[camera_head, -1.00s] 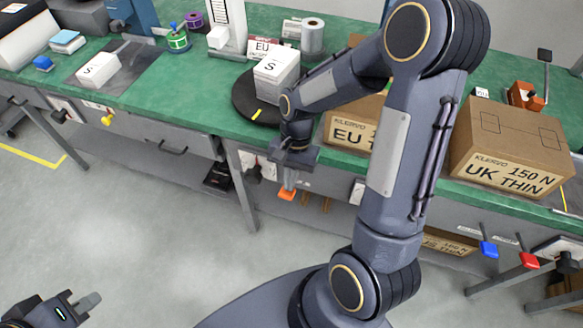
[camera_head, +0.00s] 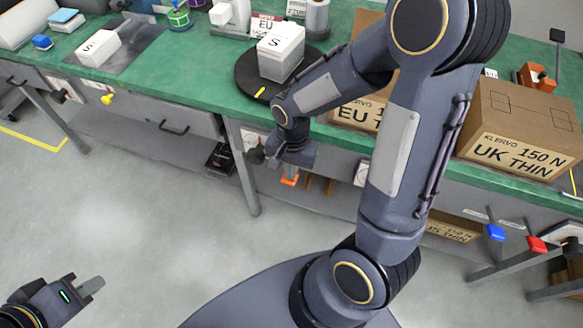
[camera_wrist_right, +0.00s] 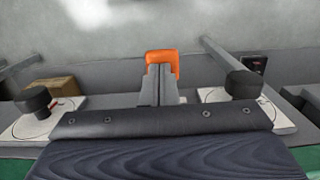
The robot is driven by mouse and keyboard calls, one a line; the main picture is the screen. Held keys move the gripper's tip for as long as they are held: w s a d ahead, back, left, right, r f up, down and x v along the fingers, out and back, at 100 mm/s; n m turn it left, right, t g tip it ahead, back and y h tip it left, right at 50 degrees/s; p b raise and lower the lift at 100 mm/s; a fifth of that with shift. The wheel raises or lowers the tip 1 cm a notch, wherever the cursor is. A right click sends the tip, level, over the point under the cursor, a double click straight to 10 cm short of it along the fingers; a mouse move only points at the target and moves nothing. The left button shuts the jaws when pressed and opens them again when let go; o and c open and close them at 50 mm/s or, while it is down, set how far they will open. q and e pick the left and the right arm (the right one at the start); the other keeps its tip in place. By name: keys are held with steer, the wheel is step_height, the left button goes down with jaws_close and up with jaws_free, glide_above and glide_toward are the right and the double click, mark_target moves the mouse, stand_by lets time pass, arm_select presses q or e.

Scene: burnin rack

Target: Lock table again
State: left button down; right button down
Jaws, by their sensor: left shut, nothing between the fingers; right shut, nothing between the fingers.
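The round black turntable (camera_head: 245,80) sits on the green bench with a white box marked S (camera_head: 281,50) on it and a yellow tab at its front edge. An orange handle (camera_head: 290,181) shows below the bench's front edge. My right gripper (camera_head: 290,170) is shut and points down at this handle. In the right wrist view, the shut fingers (camera_wrist_right: 160,84) overlap the orange handle (camera_wrist_right: 163,57); I cannot tell whether they touch it. My left gripper (camera_head: 91,286) is shut and empty over the floor at lower left.
Black knobs on white plates flank the right gripper, one left (camera_wrist_right: 33,101) and one right (camera_wrist_right: 244,86). Cardboard boxes (camera_head: 525,112) stand on the bench at right. Blue (camera_head: 495,232) and red (camera_head: 536,244) handles jut out below them. The floor at left is clear.

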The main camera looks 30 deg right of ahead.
steer(key=shift+s+a+f+b, duration=0.2)
steer(key=shift+f+b, duration=0.2)
steer(key=shift+f, duration=0.25)
arm_select(q)
steer(key=shift+s+a+f, duration=0.15)
steer(key=shift+a+f, duration=0.1)
steer(key=shift+f, duration=0.35)
steer(key=shift+r+p, duration=0.7)
steer(key=shift+p, duration=0.05)
arm_select(e)
steer(key=shift+r, duration=0.8)
arm_select(q)
steer(key=shift+r, duration=0.1)
arm_select(e)
steer(key=shift+r, duration=0.1)
